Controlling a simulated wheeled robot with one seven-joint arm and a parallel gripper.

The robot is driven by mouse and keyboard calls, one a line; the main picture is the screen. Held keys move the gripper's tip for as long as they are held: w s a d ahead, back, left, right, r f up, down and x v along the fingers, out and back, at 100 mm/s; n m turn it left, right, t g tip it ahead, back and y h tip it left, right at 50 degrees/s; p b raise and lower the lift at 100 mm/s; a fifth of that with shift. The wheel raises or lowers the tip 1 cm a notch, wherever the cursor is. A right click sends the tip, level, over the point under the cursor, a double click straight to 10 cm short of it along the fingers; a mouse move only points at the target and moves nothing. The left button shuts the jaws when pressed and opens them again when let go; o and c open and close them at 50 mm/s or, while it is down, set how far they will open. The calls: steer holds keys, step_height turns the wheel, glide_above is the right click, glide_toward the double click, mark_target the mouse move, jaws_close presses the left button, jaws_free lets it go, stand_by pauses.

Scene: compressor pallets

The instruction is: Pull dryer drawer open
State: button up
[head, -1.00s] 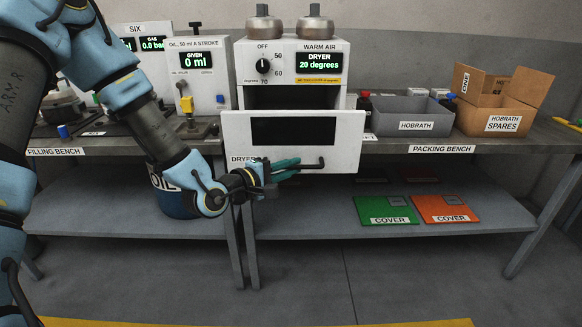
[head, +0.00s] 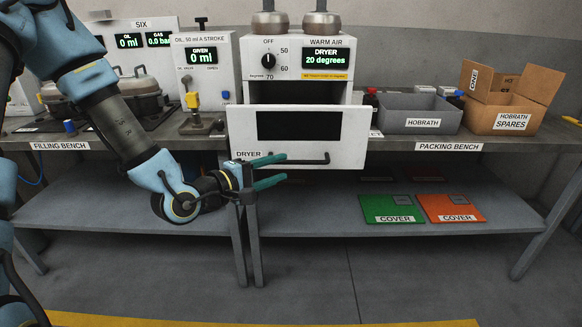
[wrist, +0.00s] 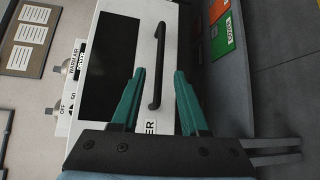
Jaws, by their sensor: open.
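The white dryer (head: 298,66) stands on the bench and reads 20 degrees. Its drawer front (head: 350,120), with a dark window, stands out in front of the body, and a dark gap shows above it. The black bar handle (head: 318,161) runs along the drawer's lower edge. My gripper (head: 278,171) is open and empty at the left end of the handle, with one green finger above the other. In the wrist view the handle (wrist: 158,45) shows between and beyond the spread fingers (wrist: 160,71). I cannot tell whether either finger touches it.
A grey bin (head: 420,118) and an open cardboard spares box (head: 505,115) stand on the packing bench to the right. A green cover (head: 391,208) and an orange cover (head: 450,207) lie on the lower shelf. An oil dispenser (head: 207,80) stands left of the dryer. The floor in front is clear.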

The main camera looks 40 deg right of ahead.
steer(key=a+p, duration=0.1)
steer(key=a, duration=0.2)
steer(key=a+p, duration=0.1)
steer(key=shift+s+a+r+p, duration=0.2)
steer(key=shift+r+p, duration=0.15)
steer(key=shift+w+f, duration=0.1)
steer(key=w+a+f+m+t+y, duration=0.2)
steer(key=w+a+y, duration=0.4)
steer(key=a, duration=0.5)
steer(key=w+a+f+m+t+y, duration=0.1)
steer(key=w+a+f+m+y, duration=0.15)
steer(key=w+a+y, duration=0.6)
steer(key=s+a+r+g+y, duration=0.1)
steer(key=s+a+r, duration=0.2)
steer(key=a, duration=0.5)
steer(key=s+a+r+g, duration=0.1)
steer(key=s+a+r, duration=0.3)
steer(key=a, duration=0.5)
steer(key=shift+s+n+g+y, duration=0.35)
steer(key=shift+s+g, duration=0.05)
steer(key=shift+s, duration=0.35)
